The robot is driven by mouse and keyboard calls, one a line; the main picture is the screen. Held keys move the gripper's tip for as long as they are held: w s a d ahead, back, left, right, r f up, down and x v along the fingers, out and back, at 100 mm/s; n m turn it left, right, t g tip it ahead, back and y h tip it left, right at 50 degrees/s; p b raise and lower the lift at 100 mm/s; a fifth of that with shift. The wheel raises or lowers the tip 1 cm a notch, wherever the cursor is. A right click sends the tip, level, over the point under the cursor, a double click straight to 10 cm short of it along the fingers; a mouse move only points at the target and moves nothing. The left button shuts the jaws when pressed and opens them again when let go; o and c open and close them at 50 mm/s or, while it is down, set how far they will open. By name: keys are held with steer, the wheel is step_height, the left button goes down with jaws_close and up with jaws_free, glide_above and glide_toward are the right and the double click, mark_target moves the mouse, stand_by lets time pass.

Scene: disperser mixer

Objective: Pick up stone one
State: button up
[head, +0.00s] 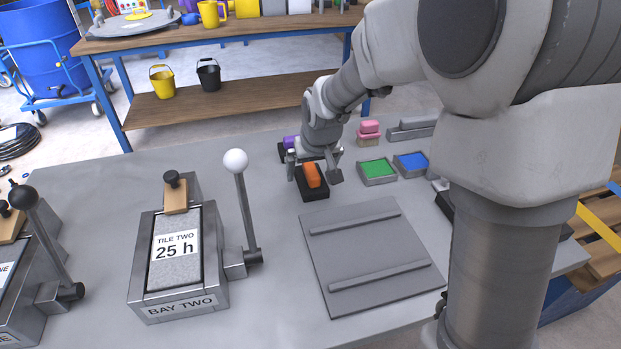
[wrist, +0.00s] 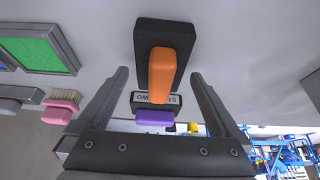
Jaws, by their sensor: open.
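An orange block (head: 312,175) sits in a black holder (head: 313,193) on the grey table. It also shows in the wrist view (wrist: 162,70) between my fingers. A purple block (wrist: 154,117) sits beyond it; in the head view it (head: 290,141) is behind and left, partly hidden by my gripper. A label plate (wrist: 172,99), upside down in the wrist view and partly covered by the orange block, appears to end in "WO". I see no label reading stone one. My gripper (head: 314,170) is open, with its fingers apart on either side of the orange block and nothing held.
A green pad tray (head: 377,171) and a blue pad tray (head: 411,164) stand right of my gripper. A pink brush (head: 369,131) is behind them. A grey ribbed plate (head: 370,250) lies in front. The Bay Two fixture (head: 180,302) and its white-knobbed lever (head: 246,205) stand left.

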mark_target(313, 167)
jaws_close()
stand_by(0.5)
steer(key=shift+r, duration=0.1)
steer(key=shift+r, duration=0.45)
steer(key=r+p, duration=0.1)
steer(key=r, duration=0.1)
steer(key=r+p, duration=0.1)
steer(key=r, duration=0.1)
steer(key=shift+d, duration=0.2)
steer(key=d+r+p, duration=0.2)
steer(key=d+r, duration=0.4)
steer(key=d, duration=0.5)
steer(key=shift+s+d, duration=0.15)
